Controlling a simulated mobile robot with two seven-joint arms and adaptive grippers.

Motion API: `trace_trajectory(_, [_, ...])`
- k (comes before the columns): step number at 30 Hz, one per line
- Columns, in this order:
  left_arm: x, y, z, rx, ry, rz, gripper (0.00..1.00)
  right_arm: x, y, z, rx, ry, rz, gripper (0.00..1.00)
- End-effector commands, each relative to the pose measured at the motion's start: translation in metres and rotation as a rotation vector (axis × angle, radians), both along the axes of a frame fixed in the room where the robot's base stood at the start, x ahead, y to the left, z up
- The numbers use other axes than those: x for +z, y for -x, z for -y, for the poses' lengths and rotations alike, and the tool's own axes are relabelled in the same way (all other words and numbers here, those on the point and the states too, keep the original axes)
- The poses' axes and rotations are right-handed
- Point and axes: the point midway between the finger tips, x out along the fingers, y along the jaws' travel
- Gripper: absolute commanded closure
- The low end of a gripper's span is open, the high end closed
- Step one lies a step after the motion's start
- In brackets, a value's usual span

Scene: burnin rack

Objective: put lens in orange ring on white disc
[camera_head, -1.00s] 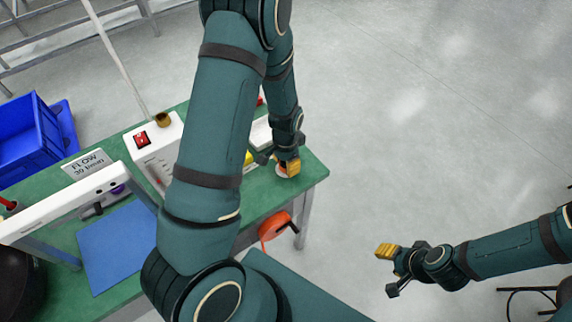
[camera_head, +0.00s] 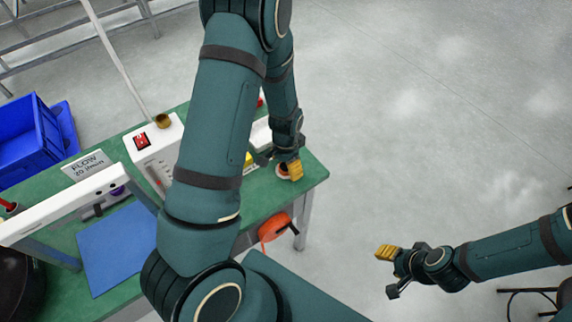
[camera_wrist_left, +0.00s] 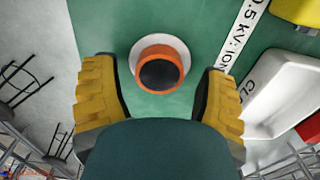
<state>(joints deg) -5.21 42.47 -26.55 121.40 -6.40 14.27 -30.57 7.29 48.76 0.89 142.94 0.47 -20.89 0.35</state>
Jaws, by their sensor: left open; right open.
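The orange ring (camera_wrist_left: 172,54) with the dark lens (camera_wrist_left: 158,76) inside shows in the left wrist view. It sits over the white disc (camera_wrist_left: 138,48), whose rim shows around the ring's upper side; the contact between them is hidden. In the head view, part of the white disc (camera_head: 282,174) shows at the table's right end, beside my left gripper (camera_head: 291,170). My left gripper is open; its yellow fingers are on either side of the ring, apart from it. My right gripper (camera_head: 388,270) is open and empty over the floor.
The green table (camera_head: 312,172) carries a white box with a red switch (camera_head: 155,150), a blue mat (camera_head: 115,245) and a white frame (camera_head: 60,207). A white tray (camera_wrist_left: 285,88) lies near the lens. A blue crate (camera_head: 27,140) stands at the left. An orange reel (camera_head: 273,228) hangs at the table's side.

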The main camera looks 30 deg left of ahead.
Motion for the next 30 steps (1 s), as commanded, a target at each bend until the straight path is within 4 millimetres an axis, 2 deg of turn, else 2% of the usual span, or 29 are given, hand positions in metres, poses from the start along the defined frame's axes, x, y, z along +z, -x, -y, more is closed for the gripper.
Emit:
trace_trajectory(12, [0.084, -0.001, 0.0, -0.001, 0.001, 0.004, 0.28, 0.017, -0.005, 0.001, -0.009, 0.002, 0.012, 0.53])
trace_trajectory(15, [0.099, 0.0, 0.0, -0.001, 0.0, 0.003, 0.28, 0.019, -0.006, 0.001, -0.011, 0.003, 0.014, 0.53])
trace_trajectory(20, [0.111, 0.0, 0.0, 0.001, 0.001, 0.001, 0.28, 0.021, -0.007, 0.001, -0.012, 0.003, 0.015, 0.53])
trace_trajectory(23, [0.1, 0.004, 0.011, 0.02, 0.019, 0.005, 0.28, 0.021, -0.007, 0.001, -0.013, 0.004, 0.016, 0.53])
trace_trajectory(25, [0.08, 0.01, 0.029, 0.06, 0.052, 0.014, 0.28, 0.021, -0.007, 0.001, -0.013, 0.004, 0.016, 0.53])
trace_trajectory(30, [0.021, 0.041, 0.097, 0.247, 0.19, 0.051, 0.28, 0.021, -0.007, 0.001, -0.013, 0.004, 0.016, 0.53])
